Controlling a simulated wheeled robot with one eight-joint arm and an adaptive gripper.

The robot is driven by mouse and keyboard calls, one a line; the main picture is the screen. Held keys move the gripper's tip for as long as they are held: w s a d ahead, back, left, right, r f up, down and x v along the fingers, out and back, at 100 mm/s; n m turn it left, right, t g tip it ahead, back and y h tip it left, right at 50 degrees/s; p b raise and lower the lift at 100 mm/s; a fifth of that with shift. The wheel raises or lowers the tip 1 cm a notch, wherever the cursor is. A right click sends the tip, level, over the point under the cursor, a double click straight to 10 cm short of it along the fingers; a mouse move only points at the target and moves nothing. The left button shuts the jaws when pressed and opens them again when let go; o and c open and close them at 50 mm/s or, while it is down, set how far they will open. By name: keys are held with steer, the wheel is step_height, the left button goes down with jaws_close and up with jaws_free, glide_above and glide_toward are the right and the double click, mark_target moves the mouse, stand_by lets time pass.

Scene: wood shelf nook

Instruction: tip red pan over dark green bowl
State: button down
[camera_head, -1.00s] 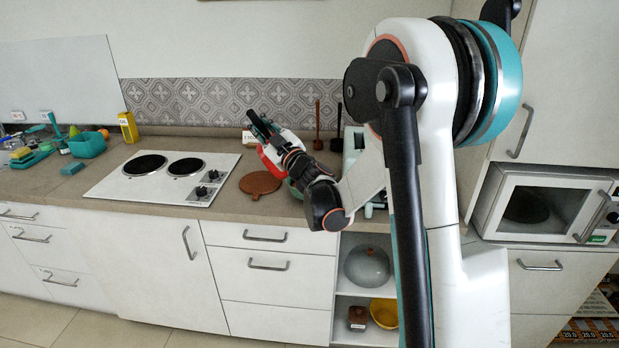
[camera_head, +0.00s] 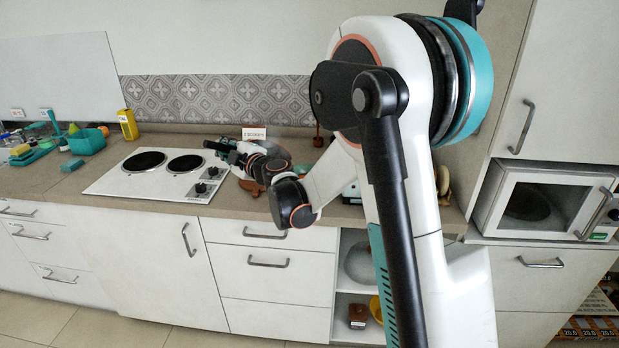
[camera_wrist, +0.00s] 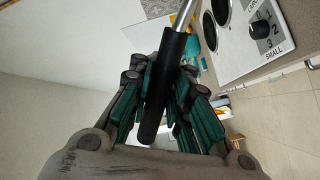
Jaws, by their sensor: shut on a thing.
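My gripper (camera_head: 224,148) is over the counter, right of the stove, partly behind my arm. In the wrist view its green-padded fingers (camera_wrist: 160,100) are shut on a black handle (camera_wrist: 166,85) with a metal shaft running up out of the frame. I take this as the red pan's handle; the pan's red body is not visible now. A bit of green (camera_head: 302,169) shows behind my wrist and may be the dark green bowl, mostly hidden. I cannot tell how the pan sits relative to the bowl.
A white two-plate stove (camera_head: 130,187) is left of my gripper. A brown round board (camera_head: 252,188) lies beneath it, and a white card (camera_head: 254,133) stands behind. A teal container (camera_head: 87,141) and yellow carton (camera_head: 128,125) are farther left. A microwave (camera_head: 540,208) is at right.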

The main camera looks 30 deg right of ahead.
steer(key=w+a+f+n+g+b, duration=0.1)
steer(key=a+f+b, duration=0.1)
steer(key=f, duration=0.4)
steer(key=w+a+f+n+g+h+b, duration=0.1)
steer(key=a+f+n+b, duration=0.1)
steer(key=f, duration=0.3)
steer(key=shift+a+f, duration=0.35)
steer(key=shift+a, duration=0.45)
steer(key=shift+s+f+g+h, duration=0.1)
steer(key=shift+g+h, duration=0.2)
